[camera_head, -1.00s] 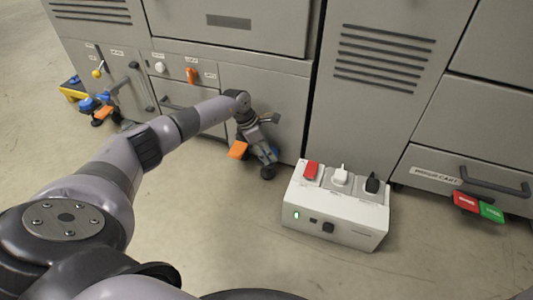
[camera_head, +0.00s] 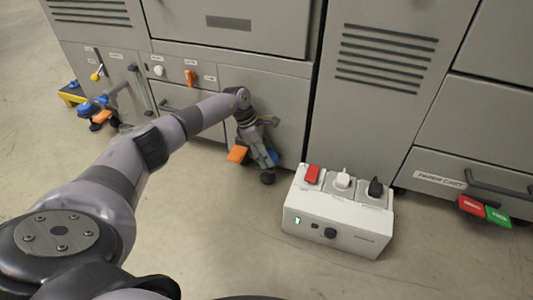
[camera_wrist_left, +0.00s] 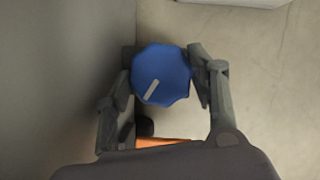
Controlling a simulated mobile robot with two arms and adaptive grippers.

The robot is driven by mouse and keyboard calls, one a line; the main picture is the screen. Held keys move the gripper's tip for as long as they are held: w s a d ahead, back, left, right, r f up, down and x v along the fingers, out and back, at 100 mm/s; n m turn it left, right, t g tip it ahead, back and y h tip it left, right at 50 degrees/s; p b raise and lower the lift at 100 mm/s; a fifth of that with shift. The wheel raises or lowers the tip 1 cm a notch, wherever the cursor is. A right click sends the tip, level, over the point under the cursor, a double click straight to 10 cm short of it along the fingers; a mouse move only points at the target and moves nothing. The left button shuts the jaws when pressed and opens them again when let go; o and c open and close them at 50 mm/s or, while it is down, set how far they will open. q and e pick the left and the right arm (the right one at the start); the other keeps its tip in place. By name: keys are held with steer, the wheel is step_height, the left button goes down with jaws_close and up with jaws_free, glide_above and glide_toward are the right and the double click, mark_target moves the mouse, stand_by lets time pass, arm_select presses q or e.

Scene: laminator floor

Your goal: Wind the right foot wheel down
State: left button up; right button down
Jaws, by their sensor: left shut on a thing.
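The right foot wheel is a blue scalloped knob (camera_wrist_left: 165,70) with a pale line mark, seen face-on in the left wrist view. The line runs from lower left to upper right. My left gripper (camera_wrist_left: 164,80) is shut on the wheel, with one finger at each side. In the head view the gripper (camera_head: 266,150) is low at the front of the grey cabinet, and only a bit of blue (camera_head: 274,157) shows past its fingers. A dark foot (camera_head: 267,178) shows below it on the floor. My right gripper is not in view.
An orange tab (camera_head: 237,154) sits just left of the gripper. A white box (camera_head: 334,223) with red, white and black plugs stands on the floor to the right. Another blue wheel (camera_head: 86,107) is at the far left.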

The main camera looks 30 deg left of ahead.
arm_select(q)
steer(key=o, duration=1.2)
steer(key=shift+c, duration=0.2)
